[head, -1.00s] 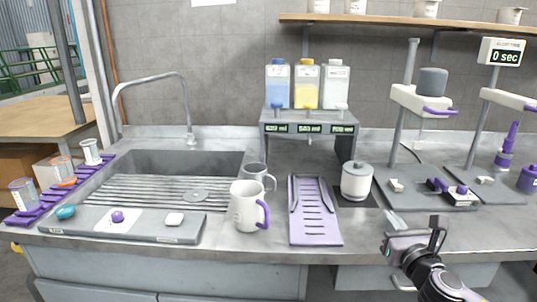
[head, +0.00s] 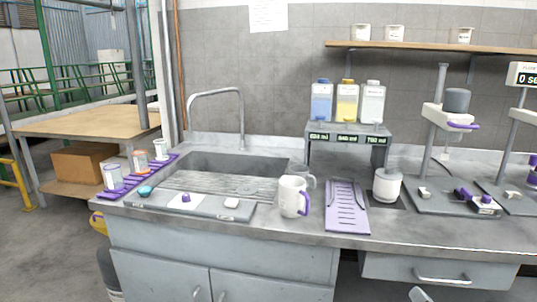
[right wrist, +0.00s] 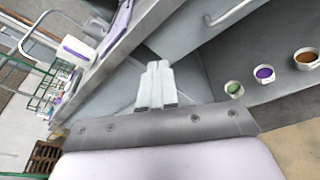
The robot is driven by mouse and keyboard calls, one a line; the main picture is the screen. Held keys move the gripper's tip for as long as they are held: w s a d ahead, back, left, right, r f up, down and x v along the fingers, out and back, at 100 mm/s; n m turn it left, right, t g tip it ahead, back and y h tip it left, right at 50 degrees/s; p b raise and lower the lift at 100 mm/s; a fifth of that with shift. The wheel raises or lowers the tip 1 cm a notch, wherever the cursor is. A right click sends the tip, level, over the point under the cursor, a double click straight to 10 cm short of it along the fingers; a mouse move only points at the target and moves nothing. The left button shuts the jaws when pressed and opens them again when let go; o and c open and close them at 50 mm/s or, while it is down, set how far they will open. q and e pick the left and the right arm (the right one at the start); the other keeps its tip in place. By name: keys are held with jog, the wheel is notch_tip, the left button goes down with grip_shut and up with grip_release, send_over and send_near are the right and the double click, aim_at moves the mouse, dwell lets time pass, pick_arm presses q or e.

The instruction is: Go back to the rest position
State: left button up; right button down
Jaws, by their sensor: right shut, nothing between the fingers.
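My right gripper (right wrist: 155,85) is shut and empty in the right wrist view, its two pale fingers side by side. In the head view only a small grey part of my right arm shows at the bottom edge, below the counter front. The fingers are apart from everything on the counter. My left gripper is not in view. The grey counter (head: 300,228) holds a white mug with a purple handle (head: 291,198) and a purple slotted rack (head: 346,205).
A sink (head: 240,166) is at the left, with a grey tray (head: 210,206) in front. A white pot (head: 387,185) stands right of the rack. Cabinet doors and a drawer handle (head: 442,279) face me. Several round cups, one with purple contents (right wrist: 264,73), show in the wrist view.

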jog(key=s+a+f+m+g+y, duration=0.1)
jog(key=s+a+f+m, duration=0.5)
jog(key=m, duration=0.7)
jog(key=s+a+f+m+g+y, duration=0.2)
jog(key=s+a+f+m+g, duration=0.2)
jog(key=s+f+m, duration=0.7)
jog(key=s+a+m+p, duration=0.1)
jog(key=s+a+m, duration=0.1)
jog(key=s, duration=0.1)
jog(key=shift+s+a+f, duration=0.15)
jog(key=shift+s+f, duration=0.1)
